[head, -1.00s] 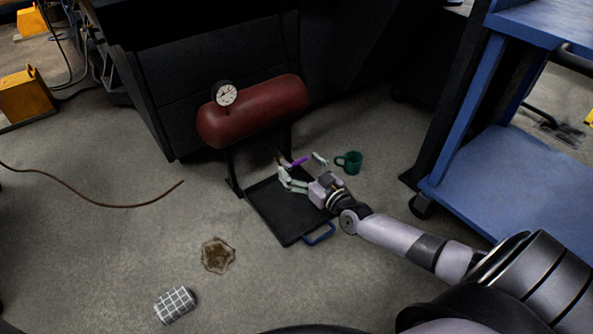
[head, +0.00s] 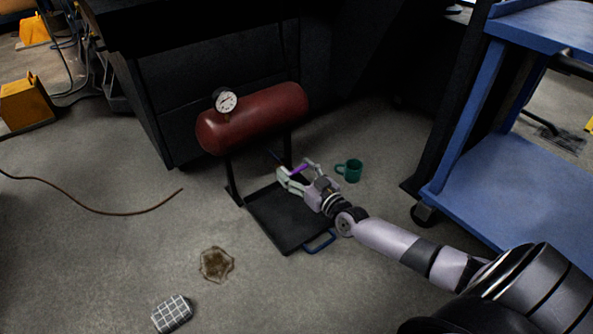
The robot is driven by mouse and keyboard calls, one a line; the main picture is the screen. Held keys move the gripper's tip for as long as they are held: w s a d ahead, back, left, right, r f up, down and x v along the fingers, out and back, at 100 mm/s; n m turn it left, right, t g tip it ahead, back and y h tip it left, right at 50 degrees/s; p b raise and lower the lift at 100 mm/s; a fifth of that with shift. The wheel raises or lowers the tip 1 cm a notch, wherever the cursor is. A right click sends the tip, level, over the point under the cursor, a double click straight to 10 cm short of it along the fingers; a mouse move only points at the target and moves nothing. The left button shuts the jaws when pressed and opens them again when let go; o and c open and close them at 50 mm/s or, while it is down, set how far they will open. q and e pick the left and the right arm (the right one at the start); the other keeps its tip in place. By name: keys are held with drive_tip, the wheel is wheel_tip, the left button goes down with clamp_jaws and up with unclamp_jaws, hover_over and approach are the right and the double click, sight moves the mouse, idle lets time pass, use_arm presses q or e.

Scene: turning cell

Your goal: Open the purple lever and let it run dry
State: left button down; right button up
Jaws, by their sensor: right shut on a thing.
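A red tank (head: 255,116) with a round dial gauge (head: 225,101) stands on dark legs in front of a black machine. The purple lever (head: 301,169) shows below the tank's right end, between the fingers of my right gripper (head: 296,171). The gripper is shut on the lever, and its fingers hide part of it. A black drip tray (head: 281,222) with a blue handle (head: 319,242) lies on the floor under the gripper. No liquid can be made out running into the tray. My left gripper is not in view.
A green mug (head: 350,170) stands right of the gripper. A brown cable (head: 100,209) lies at left. A blue cart (head: 515,195) stands at right.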

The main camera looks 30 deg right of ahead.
drive_tip(key=c, duration=0.4)
drive_tip(key=shift+o, duration=0.2)
